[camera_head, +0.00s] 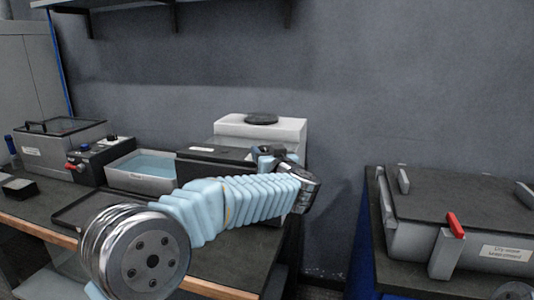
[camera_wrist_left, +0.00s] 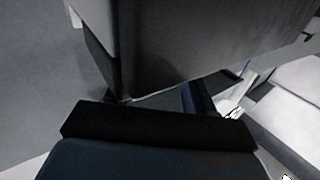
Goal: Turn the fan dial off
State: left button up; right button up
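A white box (camera_head: 285,128) with a round black disc (camera_head: 261,119) on top stands against the wall at the back of the left bench; it may be the fan unit. I cannot make out a fan dial on it, as my left arm covers part of its front. My left gripper (camera_head: 272,157) is just in front of this box, largely hidden by its own wrist. In the left wrist view a dark grey block (camera_wrist_left: 180,45) fills the upper middle, close to the camera. The finger gap does not show. My right gripper is out of view.
On the left bench are a lidded grey tank (camera_head: 58,148), a small control box (camera_head: 100,151) with a black knob and red part, and a tray of bluish liquid (camera_head: 145,168). A right bench holds a dark-lidded container (camera_head: 460,205) with a red handle (camera_head: 455,225).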

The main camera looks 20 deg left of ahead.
pick_arm(q)
jog(key=b+v, duration=0.1)
jog(key=v, duration=1.3)
jog(key=shift+b, duration=0.35)
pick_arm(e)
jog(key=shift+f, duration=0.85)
pick_arm(q)
jog(key=shift+a+f, duration=0.1)
